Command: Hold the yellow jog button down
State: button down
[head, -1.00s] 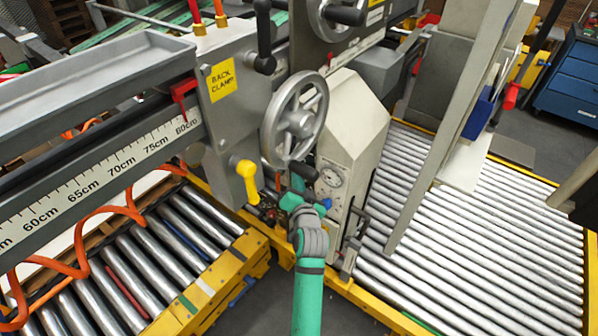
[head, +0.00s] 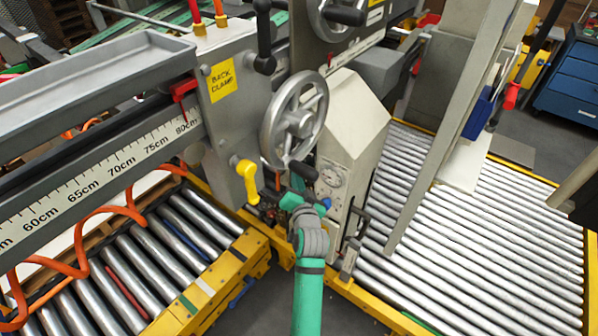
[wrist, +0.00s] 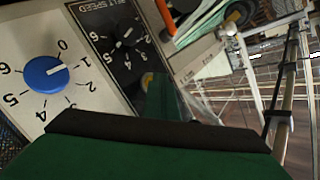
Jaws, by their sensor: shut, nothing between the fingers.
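A small yellow button (wrist: 147,80) shows in the wrist view, on the dark panel below a black speed dial (wrist: 124,42). My gripper's green finger (wrist: 165,92) is right beside it and partly covers it; I cannot tell whether it touches or presses the button. In the head view my gripper (head: 291,202) is at the control panel below the handwheel, and the button cannot be made out there. The fingers are shut with nothing held.
A blue numbered dial (wrist: 46,74) is left of the button in the wrist view. The handwheel (head: 295,121) with its dark handle hangs just above my gripper. A yellow-handled lever (head: 247,180) is to the left. Roller beds (head: 480,245) lie on both sides.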

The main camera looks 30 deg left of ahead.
dwell(0.8)
jog(key=shift+s, duration=0.9)
jog(key=shift+s+a, duration=0.15)
jog(key=shift+s, duration=1.1)
jog(key=shift+s+a, duration=0.1)
jog(key=shift+s, duration=1.15)
jog(key=s+d+f+m+t+h, duration=0.1)
jog(key=s+d+f+h, duration=0.1)
jog(key=s+d+f, duration=0.4)
jog(key=s+d+f+m+t+h, duration=0.1)
jog(key=s+d+h, duration=0.15)
jog(key=d, duration=0.55)
jog(key=s+d+f+t+h, duration=0.1)
jog(key=s+d+f+h, duration=0.1)
jog(key=s+d+f, duration=0.35)
jog(key=s+d+r+h, duration=0.2)
jog(key=s+d+r, duration=0.1)
jog(key=s+d, duration=0.5)
jog(key=s+d+r+n+h, duration=0.1)
jog(key=s+d+r+h, duration=0.1)
jog(key=s+d, duration=0.6)
jog(key=v, duration=0.5)
jog(key=shift+s+d+r, duration=0.2)
jog(key=shift+d+r, duration=0.05)
